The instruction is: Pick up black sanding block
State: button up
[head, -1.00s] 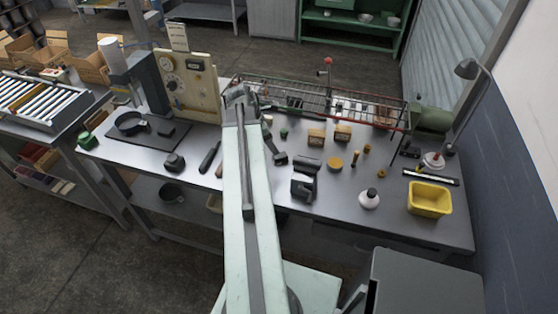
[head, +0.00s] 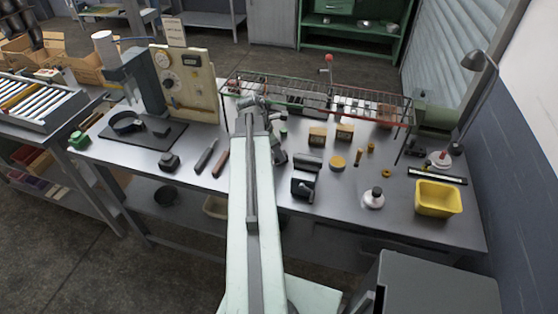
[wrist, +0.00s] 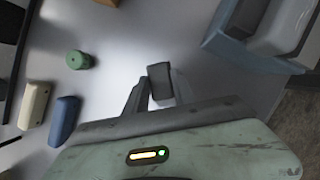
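A dark grey-black block (wrist: 160,82), which looks like the sanding block, lies between the two fingertips of my gripper (wrist: 158,92) in the wrist view. The fingers are apart, one on each side of it, with little or no gap. I cannot tell whether they press on it or whether it touches the table. In the head view, my gripper (head: 272,135) is over the middle of the bench, with a dark shape (head: 279,157) just below it that I take to be the block. My arm hides part of this area.
A dark vise (head: 303,188) stands close by at the right. A green cap (wrist: 78,60), a cream block (wrist: 33,105) and a blue block (wrist: 64,120) lie left of my gripper. A wire rack (head: 320,98) runs behind. Bare bench shows around the block.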

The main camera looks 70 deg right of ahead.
grip_shut()
notch_tip(320, 180, up, 10)
jog(key=p, duration=1)
